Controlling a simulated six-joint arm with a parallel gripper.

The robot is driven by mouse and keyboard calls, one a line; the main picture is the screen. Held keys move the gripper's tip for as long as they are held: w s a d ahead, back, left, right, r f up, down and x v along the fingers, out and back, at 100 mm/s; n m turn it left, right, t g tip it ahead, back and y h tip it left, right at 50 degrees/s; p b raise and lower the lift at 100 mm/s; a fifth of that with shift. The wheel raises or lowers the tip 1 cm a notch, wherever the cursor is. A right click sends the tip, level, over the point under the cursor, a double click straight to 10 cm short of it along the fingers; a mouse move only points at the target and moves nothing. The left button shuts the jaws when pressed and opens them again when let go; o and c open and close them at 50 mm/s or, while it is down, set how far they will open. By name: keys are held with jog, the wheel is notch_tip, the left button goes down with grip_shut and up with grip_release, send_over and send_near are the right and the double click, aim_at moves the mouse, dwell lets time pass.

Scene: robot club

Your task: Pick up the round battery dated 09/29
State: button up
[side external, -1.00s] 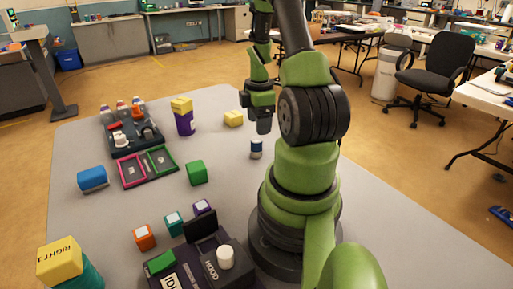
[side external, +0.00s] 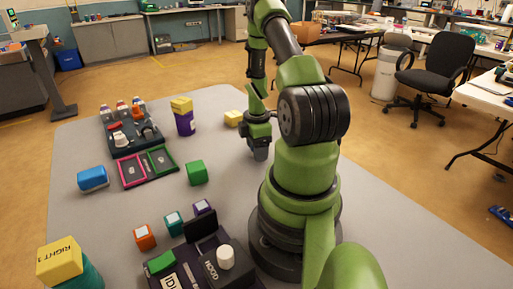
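No date can be read on any object, so I cannot confirm that the cylinder is the battery dated 09/29.
A green cube (side external: 196,172), a yellow block (side external: 233,118) and a purple cylinder with a yellow top (side external: 185,122) stand left of my gripper. The table's right part is clear.

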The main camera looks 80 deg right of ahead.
jog(key=c, duration=1)
jog(key=shift+o, duration=0.2)
jog(key=shift+r, duration=0.1)
